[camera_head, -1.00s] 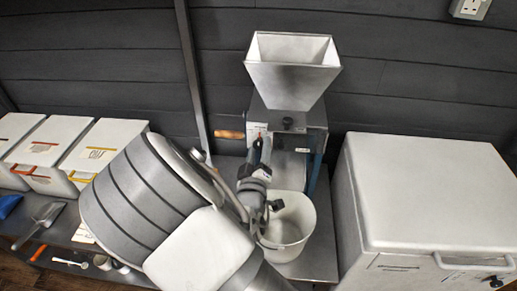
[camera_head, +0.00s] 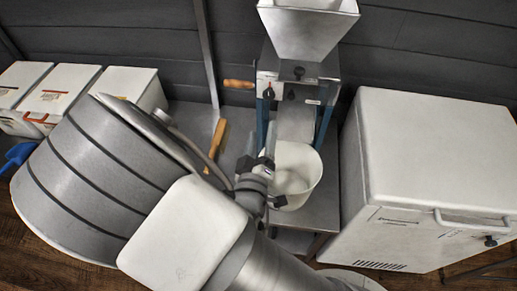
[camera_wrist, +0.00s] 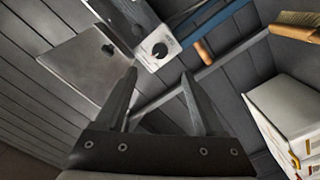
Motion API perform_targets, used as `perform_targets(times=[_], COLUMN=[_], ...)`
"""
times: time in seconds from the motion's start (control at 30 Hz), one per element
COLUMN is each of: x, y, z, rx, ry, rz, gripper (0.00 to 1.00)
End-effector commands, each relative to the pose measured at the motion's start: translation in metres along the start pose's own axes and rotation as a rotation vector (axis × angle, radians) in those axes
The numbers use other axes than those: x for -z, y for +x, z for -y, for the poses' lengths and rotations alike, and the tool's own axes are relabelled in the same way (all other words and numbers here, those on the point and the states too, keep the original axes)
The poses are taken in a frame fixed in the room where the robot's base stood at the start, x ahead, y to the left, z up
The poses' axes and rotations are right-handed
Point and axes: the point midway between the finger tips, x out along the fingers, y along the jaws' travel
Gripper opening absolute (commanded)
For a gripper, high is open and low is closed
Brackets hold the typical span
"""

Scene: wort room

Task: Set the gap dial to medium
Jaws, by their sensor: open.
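The grain mill is a metal frame on blue legs under a white hopper (camera_head: 308,32). On its front left is a pale plate with a small dark dial (camera_head: 268,92), which I take as the gap dial. In the head view my arm hides much of the gripper, near the bucket.
A white bucket (camera_head: 297,178) stands under the mill. A wooden handle (camera_head: 239,84) juts out left of the dial plate, and a wooden-backed brush (camera_head: 216,146) lies further left. A large white chest (camera_head: 430,150) stands close on the right. White bins (camera_head: 60,90) are at left.

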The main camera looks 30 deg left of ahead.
Motion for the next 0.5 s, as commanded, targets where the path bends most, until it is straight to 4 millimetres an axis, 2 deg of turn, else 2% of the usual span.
perform_targets(times=[0.03,0.2,0.5], x=[0.001,0.0,0.0], y=[-0.012,-0.037,-0.049], z=[0.001,0.001,0.0], rx=[0.005,0.002,0.0], ry=[-0.001,-0.001,-0.001], rz=[-0.002,0.0,-0.001], gripper=[0.71,0.71,0.71])
